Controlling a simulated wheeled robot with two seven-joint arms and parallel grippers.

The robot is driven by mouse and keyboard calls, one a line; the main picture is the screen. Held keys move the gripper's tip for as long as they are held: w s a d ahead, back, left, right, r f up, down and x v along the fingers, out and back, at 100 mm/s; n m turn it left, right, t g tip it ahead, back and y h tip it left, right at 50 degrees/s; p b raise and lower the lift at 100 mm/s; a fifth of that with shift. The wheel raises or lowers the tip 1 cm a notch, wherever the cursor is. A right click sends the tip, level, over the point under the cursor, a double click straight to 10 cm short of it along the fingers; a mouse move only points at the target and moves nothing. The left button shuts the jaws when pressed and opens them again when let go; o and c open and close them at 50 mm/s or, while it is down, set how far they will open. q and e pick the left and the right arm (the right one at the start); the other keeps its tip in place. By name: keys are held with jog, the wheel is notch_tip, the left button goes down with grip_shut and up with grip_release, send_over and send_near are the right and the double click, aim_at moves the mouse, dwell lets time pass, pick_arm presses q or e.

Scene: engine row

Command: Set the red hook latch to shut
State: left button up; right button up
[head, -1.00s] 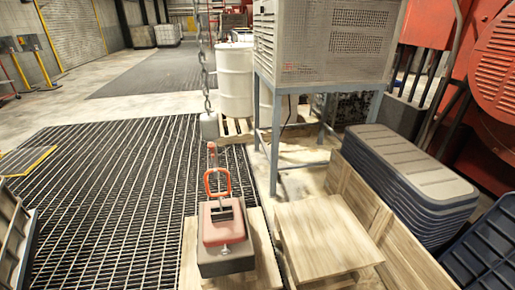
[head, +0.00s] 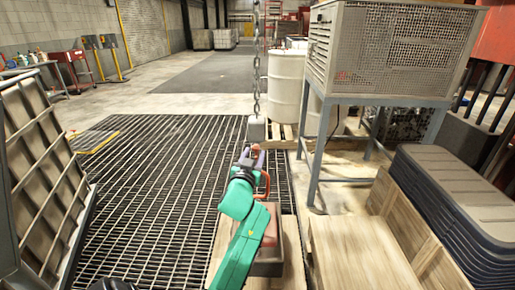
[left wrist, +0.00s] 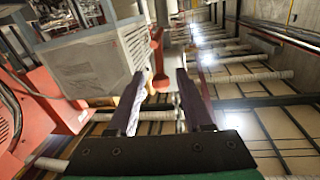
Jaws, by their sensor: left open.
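The red hook latch (head: 266,183) stands on a box with a red top and dark base (head: 268,268), and is partly hidden behind my green left arm in the head view. My left gripper (head: 251,154) is at the upper end of the latch, where a small red tip shows by its fingers. In the left wrist view my left gripper (left wrist: 161,76) has its two purple fingers apart. A red bar of the latch (left wrist: 157,55) with a rounded end shows between and just beyond the fingertips; I cannot tell whether they touch. My right gripper is not in view.
A grey block (head: 256,130) hangs on a chain just behind the gripper. A perforated metal cabinet (head: 390,50) on legs stands behind right. A wooden crate (head: 360,255) and stacked dark lids (head: 465,205) are at right. A ribbed panel (head: 45,170) leans left.

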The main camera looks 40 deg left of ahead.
pick_arm(q)
jog(key=x, duration=0.3)
jog(key=shift+w+a, duration=0.2)
jog(key=shift+w, duration=0.05)
grip_shut()
dwell(1.1)
